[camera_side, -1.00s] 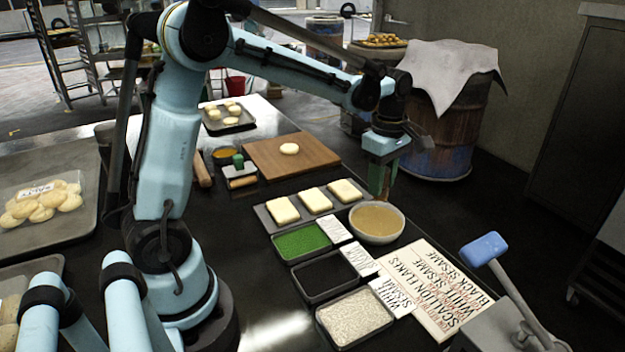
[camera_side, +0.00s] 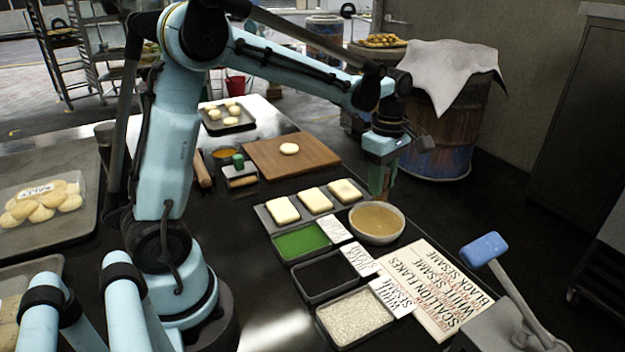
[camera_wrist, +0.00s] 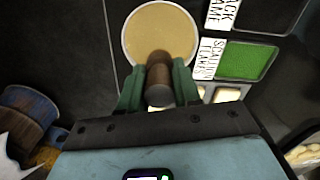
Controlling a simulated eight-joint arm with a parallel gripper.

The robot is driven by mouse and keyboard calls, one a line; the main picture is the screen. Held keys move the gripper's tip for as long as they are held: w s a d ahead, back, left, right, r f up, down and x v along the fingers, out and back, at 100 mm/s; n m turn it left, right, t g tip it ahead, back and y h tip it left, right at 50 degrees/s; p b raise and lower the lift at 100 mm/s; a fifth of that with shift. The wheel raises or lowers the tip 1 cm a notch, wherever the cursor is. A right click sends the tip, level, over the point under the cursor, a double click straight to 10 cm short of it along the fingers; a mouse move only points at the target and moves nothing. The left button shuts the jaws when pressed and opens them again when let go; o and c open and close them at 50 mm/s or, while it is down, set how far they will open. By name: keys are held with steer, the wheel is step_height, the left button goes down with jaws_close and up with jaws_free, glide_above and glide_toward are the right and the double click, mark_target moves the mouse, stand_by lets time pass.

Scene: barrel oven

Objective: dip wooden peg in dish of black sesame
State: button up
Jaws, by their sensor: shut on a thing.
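My gripper (camera_side: 382,178) is above the back edge of the bowl of tan liquid (camera_side: 376,222). In the wrist view its green fingers (camera_wrist: 158,88) are shut on the brown wooden peg (camera_wrist: 158,75), whose far end overlaps the tan bowl (camera_wrist: 136,40). I cannot tell whether the peg touches the liquid. The dish of black sesame (camera_side: 325,276) is a dark rectangular dish between the green scallion dish (camera_side: 301,241) and the white sesame dish (camera_side: 355,315). Its dark filling is hard to tell from the dish. Part of it shows at the top right in the wrist view (camera_wrist: 268,12).
A tray with three pale dough pieces (camera_side: 314,202) lies beside the bowl. A blue-headed tool (camera_side: 484,249) sticks up at the front right. A wooden board (camera_side: 291,156) lies behind.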

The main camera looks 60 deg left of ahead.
steer(key=s+d, duration=0.5)
steer(key=s, duration=0.4)
glide_toward(325, 274)
steer(key=shift+f, duration=2.2)
steer(key=shift+f, duration=0.6)
stand_by(0.4)
steer(key=shift+r, duration=0.1)
step_height(325, 274, up, 7)
stand_by(0.9)
stand_by(0.4)
